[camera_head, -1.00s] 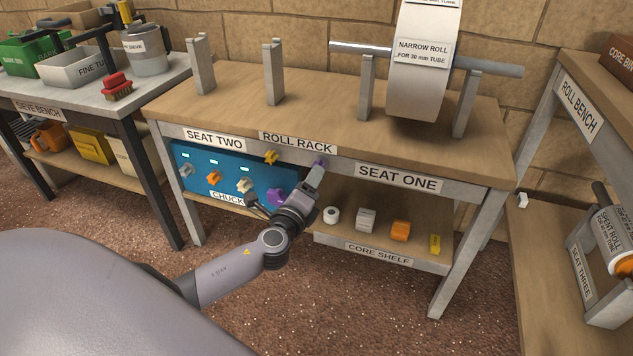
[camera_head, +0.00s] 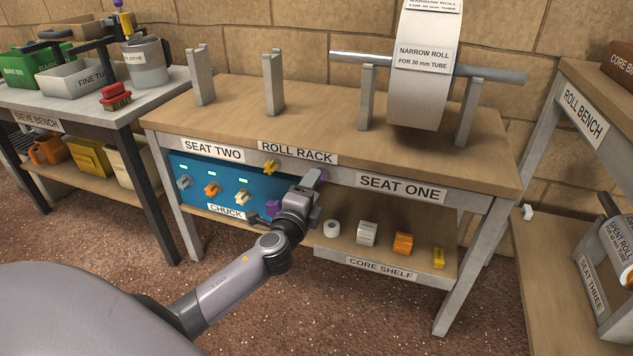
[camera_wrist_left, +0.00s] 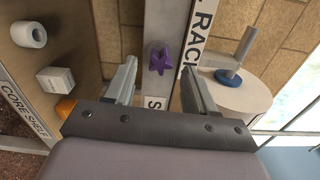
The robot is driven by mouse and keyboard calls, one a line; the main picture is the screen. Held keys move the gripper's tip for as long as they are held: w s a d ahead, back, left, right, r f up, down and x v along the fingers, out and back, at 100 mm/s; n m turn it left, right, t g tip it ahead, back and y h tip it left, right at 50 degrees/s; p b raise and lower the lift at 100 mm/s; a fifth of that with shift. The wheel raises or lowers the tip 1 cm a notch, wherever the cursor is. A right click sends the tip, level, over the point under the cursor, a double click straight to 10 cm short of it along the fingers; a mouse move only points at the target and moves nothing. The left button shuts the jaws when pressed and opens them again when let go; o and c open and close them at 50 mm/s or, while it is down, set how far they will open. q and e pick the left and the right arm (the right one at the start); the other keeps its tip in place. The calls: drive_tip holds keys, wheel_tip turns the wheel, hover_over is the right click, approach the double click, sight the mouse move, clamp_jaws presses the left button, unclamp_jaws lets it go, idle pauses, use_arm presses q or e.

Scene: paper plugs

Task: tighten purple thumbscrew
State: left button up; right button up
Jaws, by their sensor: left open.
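The purple thumbscrew (camera_wrist_left: 160,60) is a star-shaped knob on the front rail of the roll rack. In the left wrist view it lies ahead, in the gap between the fingers, with space on both sides of it. In the head view only a sliver of purple (camera_head: 323,174) shows beside my left gripper (camera_head: 316,181), between the ROLL RACK and SEAT ONE labels. My left gripper (camera_wrist_left: 159,72) is open and empty, pointing at the knob. I cannot tell how far the fingertips are from the rail. My right gripper is not in view.
The core shelf (camera_head: 350,264) holds small cores and blocks. A large narrow roll (camera_head: 420,90) hangs on a bar above.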

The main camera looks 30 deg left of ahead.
use_arm(q)
drive_tip(key=shift+b+x, duration=0.3)
drive_tip(key=shift+x, duration=1.05)
clamp_jaws()
drive_tip(key=c, duration=1)
unclamp_jaws()
